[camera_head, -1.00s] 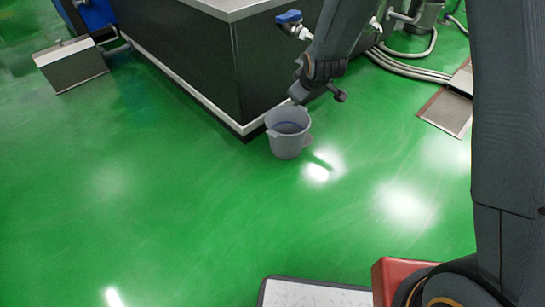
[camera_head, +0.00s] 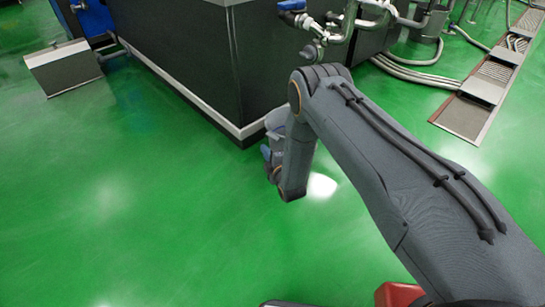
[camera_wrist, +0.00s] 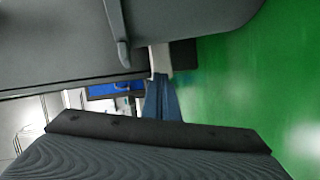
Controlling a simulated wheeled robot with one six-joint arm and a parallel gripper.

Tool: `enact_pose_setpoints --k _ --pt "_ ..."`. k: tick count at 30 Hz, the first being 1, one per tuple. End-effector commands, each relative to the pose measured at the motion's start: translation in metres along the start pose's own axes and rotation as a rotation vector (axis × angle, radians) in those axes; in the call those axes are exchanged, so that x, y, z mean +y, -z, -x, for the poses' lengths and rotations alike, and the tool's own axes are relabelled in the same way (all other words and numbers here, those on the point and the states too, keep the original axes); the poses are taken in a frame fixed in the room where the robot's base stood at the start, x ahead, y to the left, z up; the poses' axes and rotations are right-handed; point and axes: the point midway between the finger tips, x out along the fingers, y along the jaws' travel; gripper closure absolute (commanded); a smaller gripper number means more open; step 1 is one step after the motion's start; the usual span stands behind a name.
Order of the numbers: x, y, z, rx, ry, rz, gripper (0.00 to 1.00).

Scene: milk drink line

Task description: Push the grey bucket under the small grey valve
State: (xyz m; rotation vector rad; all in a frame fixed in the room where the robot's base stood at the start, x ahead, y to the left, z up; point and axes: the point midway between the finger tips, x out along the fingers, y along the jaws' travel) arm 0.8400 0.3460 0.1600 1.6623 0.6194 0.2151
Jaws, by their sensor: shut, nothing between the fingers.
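The grey bucket (camera_head: 276,121) stands on the green floor by the corner of the dark cabinet in the head view. My arm hides most of it. My gripper (camera_head: 268,158) is low in front of the bucket, with its fingers mostly hidden by my wrist. I cannot tell whether it touches the bucket. The small grey valve (camera_head: 311,51) seems to be the round grey fitting on the pipe above and to the right of the bucket. In the wrist view a large grey surface fills the top, too close to identify surely.
The dark cabinet (camera_head: 180,62) with a pale base strip stands behind the bucket. Grey hoses (camera_head: 415,72) and a floor grate (camera_head: 466,112) lie to the right. A metal box (camera_head: 62,68) stands far left. The green floor at left and front is clear.

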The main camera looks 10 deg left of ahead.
Motion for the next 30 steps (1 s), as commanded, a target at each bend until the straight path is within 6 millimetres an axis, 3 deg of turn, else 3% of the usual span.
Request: enact_pose_setpoints --k 1,6,14,20,30 --pt "-0.023 -0.008 0.008 0.004 -0.026 0.031 1.00" --pt "-0.065 -0.020 0.033 0.021 -0.127 0.134 1.00" --pt "-0.089 -0.027 0.054 0.026 -0.201 0.200 1.00" --pt "-0.086 -0.026 0.035 0.027 -0.207 0.204 1.00" --pt "-0.075 -0.024 -0.030 0.027 -0.207 0.204 1.00"
